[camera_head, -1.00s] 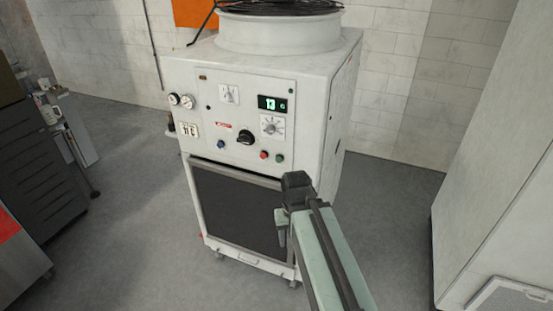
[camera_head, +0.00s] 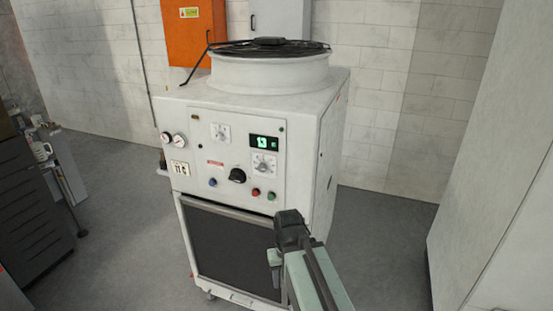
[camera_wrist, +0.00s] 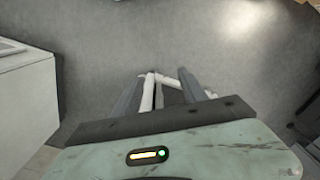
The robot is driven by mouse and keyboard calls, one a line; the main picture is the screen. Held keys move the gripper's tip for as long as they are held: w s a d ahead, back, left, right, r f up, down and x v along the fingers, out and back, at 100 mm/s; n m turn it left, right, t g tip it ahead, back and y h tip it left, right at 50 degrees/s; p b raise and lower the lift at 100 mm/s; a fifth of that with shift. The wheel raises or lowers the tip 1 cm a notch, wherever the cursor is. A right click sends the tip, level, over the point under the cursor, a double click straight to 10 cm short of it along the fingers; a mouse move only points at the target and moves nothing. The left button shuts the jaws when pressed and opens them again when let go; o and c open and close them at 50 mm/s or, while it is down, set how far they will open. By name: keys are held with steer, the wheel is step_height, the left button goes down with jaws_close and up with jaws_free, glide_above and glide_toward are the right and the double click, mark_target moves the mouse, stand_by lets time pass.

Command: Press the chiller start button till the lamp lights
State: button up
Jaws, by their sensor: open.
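The chiller (camera_head: 315,170) is a white cabinet with a control panel on its upper front. Low on the panel sit a red button (camera_head: 255,192) and a green button (camera_head: 271,197). A blue button or lamp (camera_head: 212,182) is further left. No label is readable to tell which is the start button. A tiny dark green dot (camera_head: 282,129) at the panel's top right may be a lamp; it looks unlit. The display (camera_head: 264,142) glows green with 13. My gripper (camera_wrist: 165,88) is open and empty, pointing at the floor; in the head view it hangs below and apart from the buttons.
A black knob (camera_head: 237,176) and white dials share the panel. The dark grille (camera_head: 232,248) fills the chiller's lower front. A tall white cabinet (camera_head: 480,140) stands at the right. A dark drawer unit (camera_head: 35,205) is at the left. Grey floor (camera_head: 120,255) lies free between.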

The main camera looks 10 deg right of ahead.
jaws_close()
stand_by(1.9)
